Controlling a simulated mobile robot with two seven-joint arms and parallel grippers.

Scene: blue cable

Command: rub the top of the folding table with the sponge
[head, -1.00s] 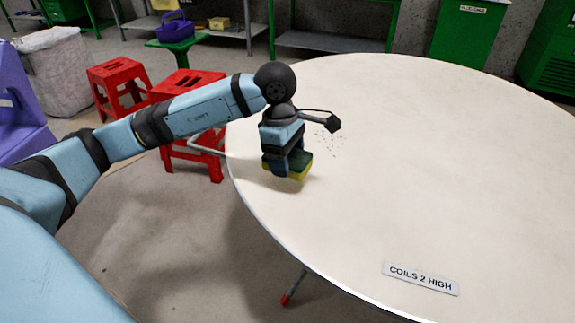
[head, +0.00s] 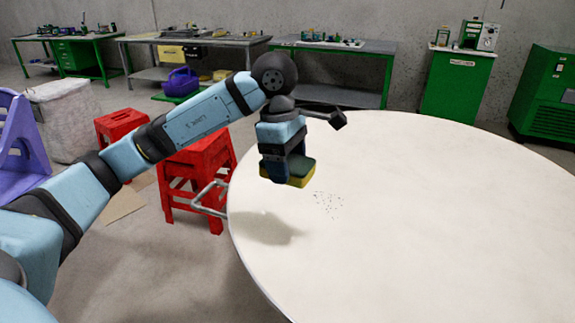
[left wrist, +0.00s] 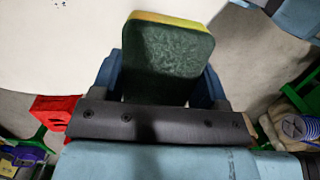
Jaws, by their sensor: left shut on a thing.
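The folding table (head: 400,220) has a round, pale top that fills the right of the head view. A patch of dark specks (head: 328,204) lies on it near its left part. My left gripper (head: 286,176) is shut on the sponge (head: 298,182), which is yellow with a dark green pad. The sponge is over the left part of the top, left of the specks, with a shadow below and apart from it, so it appears raised. In the left wrist view the sponge (left wrist: 168,60) sits between the two fingers. My right gripper is not in view.
Red stools (head: 195,180) stand close to the table's left edge. A purple chair (head: 20,150) and a white sack-like bin (head: 65,120) are at the far left. Workbenches and green cabinets (head: 455,85) line the back wall. The tabletop is otherwise mostly clear.

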